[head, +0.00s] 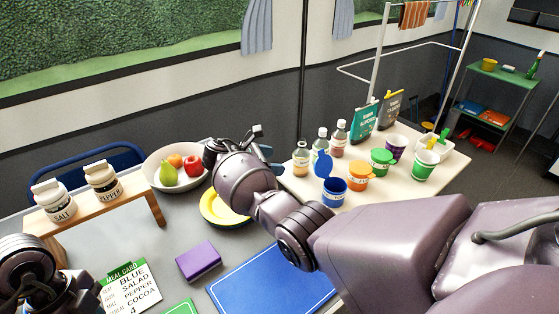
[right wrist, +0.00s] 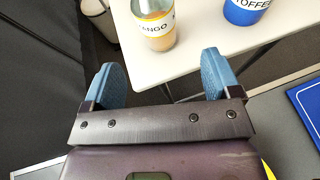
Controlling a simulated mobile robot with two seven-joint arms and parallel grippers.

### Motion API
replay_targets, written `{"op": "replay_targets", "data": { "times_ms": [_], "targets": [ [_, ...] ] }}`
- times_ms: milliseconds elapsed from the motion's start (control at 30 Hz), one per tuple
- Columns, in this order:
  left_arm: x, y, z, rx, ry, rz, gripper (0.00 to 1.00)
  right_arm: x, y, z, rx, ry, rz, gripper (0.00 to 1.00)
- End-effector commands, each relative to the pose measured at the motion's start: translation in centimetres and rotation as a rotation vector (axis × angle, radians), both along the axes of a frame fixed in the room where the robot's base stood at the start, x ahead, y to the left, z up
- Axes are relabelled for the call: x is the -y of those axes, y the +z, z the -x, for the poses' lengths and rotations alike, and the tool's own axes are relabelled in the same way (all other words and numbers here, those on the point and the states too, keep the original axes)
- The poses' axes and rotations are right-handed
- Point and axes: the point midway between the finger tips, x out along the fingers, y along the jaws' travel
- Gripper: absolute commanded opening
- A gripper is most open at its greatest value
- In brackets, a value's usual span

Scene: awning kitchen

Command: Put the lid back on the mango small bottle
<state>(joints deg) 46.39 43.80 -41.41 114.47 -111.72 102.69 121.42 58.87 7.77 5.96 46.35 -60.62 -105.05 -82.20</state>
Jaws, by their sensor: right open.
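The mango small bottle (head: 301,160) is a clear bottle with yellow-orange contents, upright at the near left corner of the cream table. In the right wrist view the mango bottle (right wrist: 153,24) is in front of my right gripper, its label partly readable and its top cut off. My right gripper (right wrist: 160,78) is open and empty, its blue fingers apart and short of the bottle. In the head view my right gripper (head: 272,160) is mostly hidden behind its own wrist, left of the bottle. I cannot make out the bottle's loose lid. My left arm shows at the lower left; its fingers are out of view.
Two more bottles (head: 338,140) stand behind the mango bottle. A blue toffee jar (head: 333,192) with its round blue lid raised, an orange jar (head: 358,176) and a green jar (head: 381,162) stand nearby. A fruit bowl (head: 158,180) and yellow plate (head: 215,208) are on the grey counter.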

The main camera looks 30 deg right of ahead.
Motion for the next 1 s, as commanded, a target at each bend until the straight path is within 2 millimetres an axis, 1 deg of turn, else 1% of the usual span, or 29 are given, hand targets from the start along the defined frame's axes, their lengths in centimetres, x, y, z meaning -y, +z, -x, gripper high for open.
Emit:
{"op": "replay_targets", "data": {
  "times_ms": [33,200,300,400,633,767,867,1000],
  "targets": [
    [0.0,-0.3,0.0,-0.005,0.0,0.0,0.03,0.8,-0.6,0.2,-0.004,-0.003,0.001,0.83],
    [0.0,-1.2,0.1,-0.016,0.0,0.0,0.03,3.3,-1.8,0.7,-0.006,-0.003,0.002,0.83],
    [0.0,-1.6,0.2,-0.022,0.0,0.0,0.03,4.4,-2.2,0.8,-0.004,-0.001,0.0,0.83],
    [0.0,-1.7,0.2,-0.023,0.0,0.0,0.03,5.0,-2.3,0.9,-0.002,-0.001,0.001,0.83],
    [0.0,-1.6,0.2,-0.022,0.0,0.0,0.03,5.0,-2.1,0.9,-0.001,-0.001,0.001,0.83],
    [0.0,-1.8,0.2,-0.025,-0.001,0.0,0.03,5.2,-2.4,0.9,-0.002,-0.001,0.001,0.83],
    [0.0,-2.5,0.3,-0.035,-0.001,0.0,0.03,5.8,-3.1,1.0,-0.005,-0.001,0.001,0.83],
    [0.0,-4.0,0.5,-0.057,0.0,0.0,0.03,7.3,-4.4,1.2,-0.009,-0.002,0.0,0.83]
  ]
}}
